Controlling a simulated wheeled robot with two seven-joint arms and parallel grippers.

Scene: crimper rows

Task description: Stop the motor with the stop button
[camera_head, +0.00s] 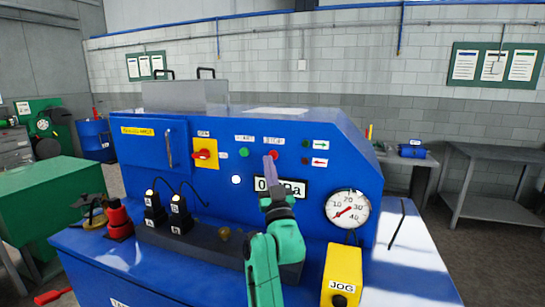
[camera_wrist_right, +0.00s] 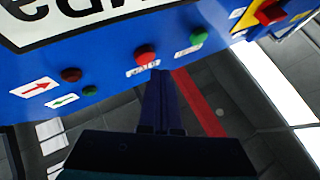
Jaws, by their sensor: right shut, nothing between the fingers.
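The red stop button (camera_head: 274,155) is on the upper front of the blue machine panel, right of a green button (camera_head: 244,152). Both also show upside down in the right wrist view, the red button (camera_wrist_right: 146,54) with a small white label and the green button (camera_wrist_right: 198,38). My right gripper (camera_head: 268,158) is shut and empty, its fingers pointing up at the panel. In the right wrist view its fingertips (camera_wrist_right: 160,73) are close to the red button, by its label. I cannot tell whether they touch. My left gripper is not in view.
A red switch on a yellow plate (camera_head: 205,154) is left of the buttons. A display (camera_head: 291,187), a gauge (camera_head: 349,209) and a yellow JOG box (camera_head: 342,275) are nearby. Two small buttons beside arrow labels (camera_head: 320,144) are to the right. Black connectors (camera_head: 155,210) stand on the ledge.

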